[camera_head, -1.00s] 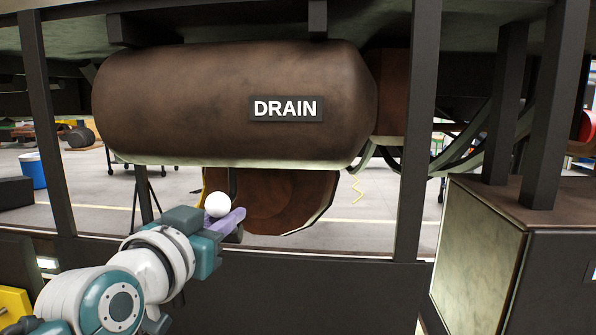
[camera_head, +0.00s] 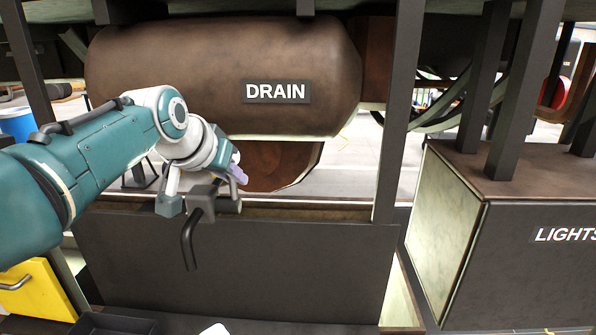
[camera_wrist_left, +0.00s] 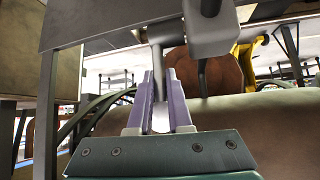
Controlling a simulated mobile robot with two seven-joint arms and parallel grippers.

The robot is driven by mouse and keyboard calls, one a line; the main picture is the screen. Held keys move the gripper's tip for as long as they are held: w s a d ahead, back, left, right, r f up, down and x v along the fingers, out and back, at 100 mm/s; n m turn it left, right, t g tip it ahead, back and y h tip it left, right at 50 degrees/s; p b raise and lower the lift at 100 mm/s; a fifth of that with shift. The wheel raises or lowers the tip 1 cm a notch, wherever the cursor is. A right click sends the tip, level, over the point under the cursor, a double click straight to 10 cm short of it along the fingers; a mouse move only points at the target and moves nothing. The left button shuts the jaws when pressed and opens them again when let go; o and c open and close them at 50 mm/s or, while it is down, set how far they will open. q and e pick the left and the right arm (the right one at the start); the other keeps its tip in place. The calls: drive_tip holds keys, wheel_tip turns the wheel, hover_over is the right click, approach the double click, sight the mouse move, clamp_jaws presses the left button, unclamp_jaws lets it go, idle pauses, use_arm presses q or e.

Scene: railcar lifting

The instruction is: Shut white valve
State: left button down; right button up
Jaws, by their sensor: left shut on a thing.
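The brown tank (camera_head: 180,75) with a DRAIN label (camera_head: 277,92) hangs under the railcar. My left gripper (camera_head: 237,171) is below the tank, its purple fingers partly hidden by its wrist in the head view. In the left wrist view, the fingers (camera_wrist_left: 161,106) are closed around the white valve's knob (camera_wrist_left: 160,121). A grey stem (camera_wrist_left: 157,62) runs up from between the fingers. The knob is hidden in the head view. My right gripper is in neither view.
A dark post (camera_head: 400,110) stands right of the tank. A dark panel (camera_head: 290,270) spans the area below. The LIGHTS box (camera_head: 530,270) is at the right. A yellow box (camera_head: 38,290) is at lower left.

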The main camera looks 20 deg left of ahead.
use_arm(q)
drive_tip(key=shift+f, duration=0.1)
idle(0.4)
drive_tip(key=c, duration=0.8)
unclamp_jaws()
drive_tip(key=shift+w, duration=0.1)
drive_tip(key=shift+c, duration=0.2)
drive_tip(key=shift+s+r, duration=0.35)
drive_tip(key=shift+r, duration=0.05)
drive_tip(key=v, duration=0.9)
drive_tip(key=shift+b, duration=0.4)
